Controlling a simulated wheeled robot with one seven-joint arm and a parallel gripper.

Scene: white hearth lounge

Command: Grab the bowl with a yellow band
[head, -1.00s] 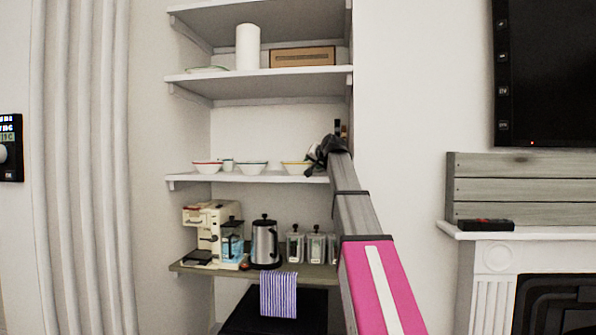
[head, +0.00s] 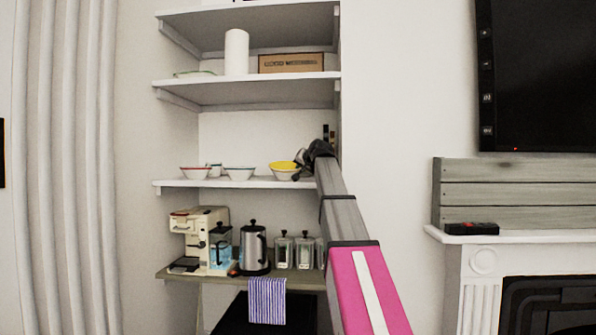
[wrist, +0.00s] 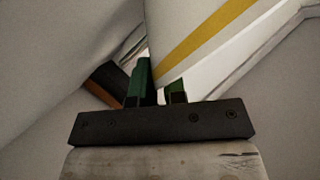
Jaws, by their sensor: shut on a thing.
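The bowl with a yellow band (head: 285,175) is at the right end of the middle shelf's row of bowls. It is tilted, and its yellow rim or inside shows more than on the bowls beside it. My gripper (head: 300,165) is shut on its right side. In the wrist view the white bowl wall with a yellow stripe (wrist: 210,38) fills the upper part, close to the green-tipped fingers of my gripper (wrist: 160,88). Whether the bowl's base touches the shelf I cannot tell.
A white bowl (head: 239,174), a red-rimmed bowl (head: 194,173) and a small cup (head: 215,169) stand to the left on the same shelf (head: 225,183). Another shelf (head: 245,77) hangs above. A coffee machine (head: 205,225) and kettle (head: 254,248) stand below.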

